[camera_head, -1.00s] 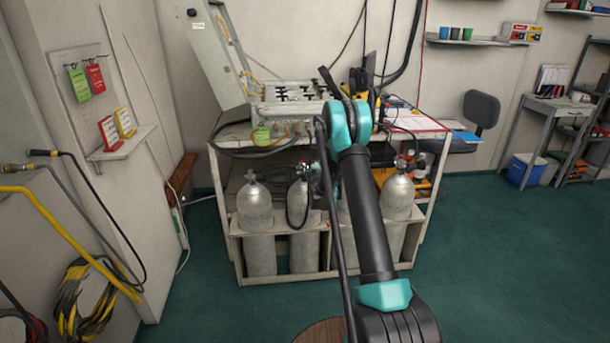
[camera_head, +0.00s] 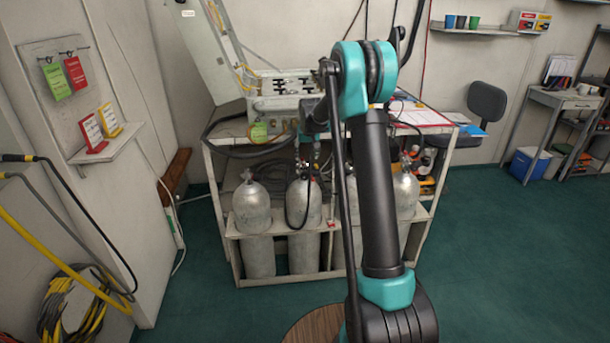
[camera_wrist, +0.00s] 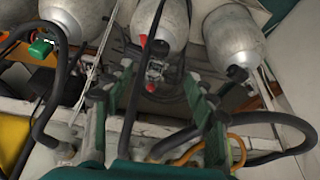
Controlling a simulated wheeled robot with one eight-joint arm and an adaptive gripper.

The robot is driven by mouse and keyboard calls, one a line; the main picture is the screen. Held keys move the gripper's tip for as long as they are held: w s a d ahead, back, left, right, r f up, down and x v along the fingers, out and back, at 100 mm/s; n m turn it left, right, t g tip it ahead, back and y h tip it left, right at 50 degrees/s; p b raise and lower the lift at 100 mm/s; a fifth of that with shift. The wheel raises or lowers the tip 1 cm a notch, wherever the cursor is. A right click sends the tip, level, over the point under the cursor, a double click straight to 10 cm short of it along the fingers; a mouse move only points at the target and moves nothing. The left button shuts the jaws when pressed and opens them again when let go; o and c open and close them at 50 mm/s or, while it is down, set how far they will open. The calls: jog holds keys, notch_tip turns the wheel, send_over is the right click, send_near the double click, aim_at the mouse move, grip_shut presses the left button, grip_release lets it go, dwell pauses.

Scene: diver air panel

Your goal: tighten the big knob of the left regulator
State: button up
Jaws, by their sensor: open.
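My gripper (camera_head: 311,150) points down at the front edge of the workbench, above the second cylinder from the left. In the wrist view my gripper (camera_wrist: 157,95) is open, with a green-grey finger on each side and nothing held. A metal valve or regulator fitting (camera_wrist: 154,70) shows between and beyond the fingers, at the neck of the middle cylinder, with a small red part (camera_wrist: 143,40) beside it. The fingers do not visibly touch it. I cannot pick out the left regulator's big knob for certain; the head view is too small there and my arm hides part of it.
Grey cylinders, one at the left (camera_head: 252,207) and one second from left (camera_head: 304,203), stand in a white rack under the bench. The air panel case (camera_head: 285,85) sits on top. Dark hoses (camera_wrist: 275,118) loop near the fingers. Green floor (camera_head: 500,240) is clear at right.

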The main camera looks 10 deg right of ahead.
aim_at(305, 173)
jog(key=x, duration=1.4)
jog(key=shift+w+f, duration=0.1)
jog(key=shift+w, duration=0.05)
jog(key=c, duration=1.1)
